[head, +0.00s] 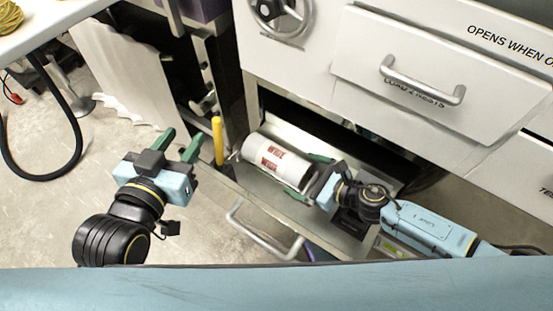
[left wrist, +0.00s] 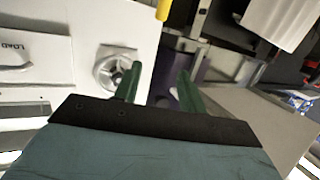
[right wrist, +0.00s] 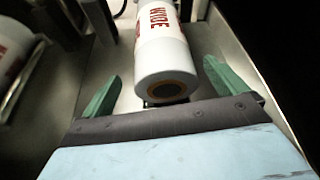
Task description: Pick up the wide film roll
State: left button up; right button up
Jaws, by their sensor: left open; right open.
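The wide film roll (head: 275,163) is a white cylinder with red "WIDE" lettering, lying in the open lower drawer (head: 262,208). In the right wrist view the roll (right wrist: 164,52) points its near end, with a brown core, at my right gripper (right wrist: 165,90). The right gripper's green fingers are open, one on each side of that end, and no grip shows. In the head view the right gripper (head: 308,177) is at the roll's right end. My left gripper (head: 178,146) is open and empty, left of the drawer and apart from the roll.
A yellow post (head: 218,141) stands at the drawer's left corner. A closed drawer with a metal handle (head: 422,82) is above right. The open drawer's handle (head: 262,236) sticks out in front.

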aim_at(292, 167)
jog(key=b+x, duration=0.1)
jog(key=x, duration=0.3)
jog(key=shift+w+r, duration=0.2)
jog(key=shift+w+a, duration=0.15)
jog(key=shift+a, duration=0.05)
jog(key=c, duration=1.3)
jog(key=shift+c, duration=0.9)
pick_arm(q)
jog(key=r+t, duration=0.2)
jog(key=r, duration=0.1)
jog(key=d+r+t+h, duration=0.1)
jog(key=r, duration=0.1)
jog(key=shift+w, duration=0.2)
pick_arm(e)
jog(key=shift+r, duration=0.1)
